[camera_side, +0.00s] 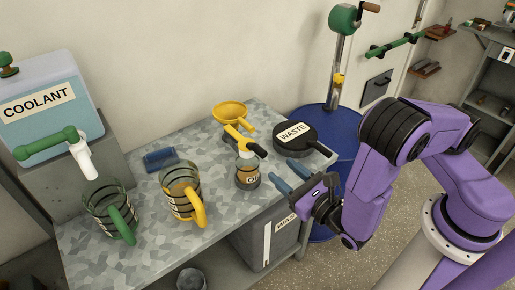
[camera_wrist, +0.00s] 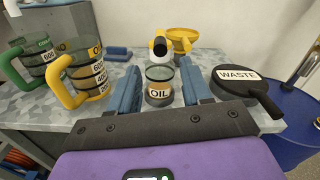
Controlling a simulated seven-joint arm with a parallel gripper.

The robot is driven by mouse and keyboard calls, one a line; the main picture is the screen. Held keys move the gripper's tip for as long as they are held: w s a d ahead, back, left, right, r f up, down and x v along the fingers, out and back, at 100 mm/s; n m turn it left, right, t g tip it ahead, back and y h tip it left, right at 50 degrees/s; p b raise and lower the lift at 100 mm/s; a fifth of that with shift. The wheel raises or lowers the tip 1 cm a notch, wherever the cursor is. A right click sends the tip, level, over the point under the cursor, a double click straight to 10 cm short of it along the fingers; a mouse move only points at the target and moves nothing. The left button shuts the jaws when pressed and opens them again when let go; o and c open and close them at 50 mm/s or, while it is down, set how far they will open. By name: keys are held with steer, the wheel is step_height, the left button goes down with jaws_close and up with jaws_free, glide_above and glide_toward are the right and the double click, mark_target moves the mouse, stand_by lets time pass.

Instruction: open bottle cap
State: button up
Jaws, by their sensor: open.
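A small clear bottle (camera_side: 247,177) labelled OIL stands upright on the speckled table. A yellow spout (camera_side: 236,136) rises from its top, with a black cap (camera_side: 256,150) on the end. In the wrist view the bottle (camera_wrist: 159,92) is straight ahead, and the black cap (camera_wrist: 160,46) faces me. My gripper (camera_side: 282,168) is open and empty, to the right of the bottle in the side view. Its blue fingers (camera_wrist: 160,66) appear on either side of the bottle in the wrist view; I see no contact.
A yellow-handled jug (camera_side: 181,190), a green-handled jug (camera_side: 109,214) and a yellow funnel (camera_side: 230,113) stand nearby. A coolant tank (camera_side: 45,122) is at left.

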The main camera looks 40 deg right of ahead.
mark_target(258, 148)
steer(key=w, duration=1.1)
steer(key=shift+d, duration=0.1)
jaws_close()
